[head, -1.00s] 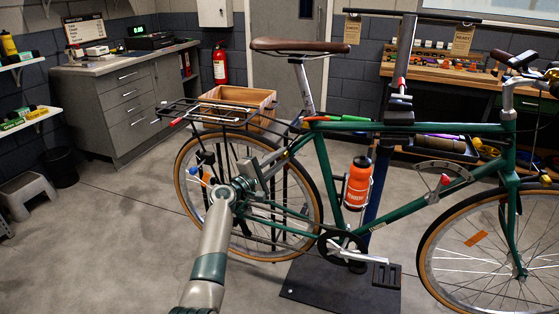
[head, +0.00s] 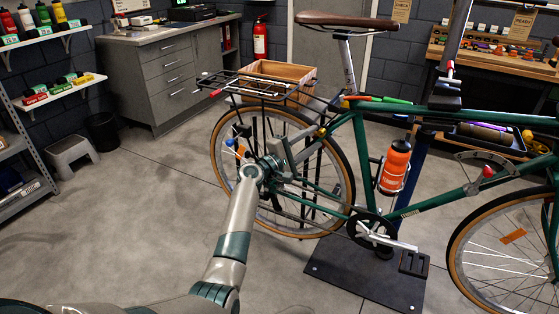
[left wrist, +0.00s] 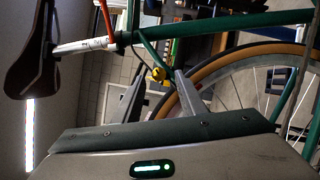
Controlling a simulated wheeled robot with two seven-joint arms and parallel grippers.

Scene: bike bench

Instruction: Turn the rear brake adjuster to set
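The green bike is clamped on a stand. A small yellow knob (head: 322,132), which I take for the rear brake adjuster, sits on the frame below the saddle, near the top of the rear wheel (head: 223,184). My left gripper (left wrist: 160,72) is open and looks empty. In the head view my left gripper (head: 303,143) reaches up toward the knob from the lower left. Contact with the knob cannot be made out. My right gripper is not in view.
The rear rack (head: 262,85) and saddle (head: 340,21) are above my left gripper. An orange bottle (head: 396,167) is on the frame. The stand's base plate (head: 350,272) lies on the floor. A stool (head: 72,156) and shelves stand left; the floor between is clear.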

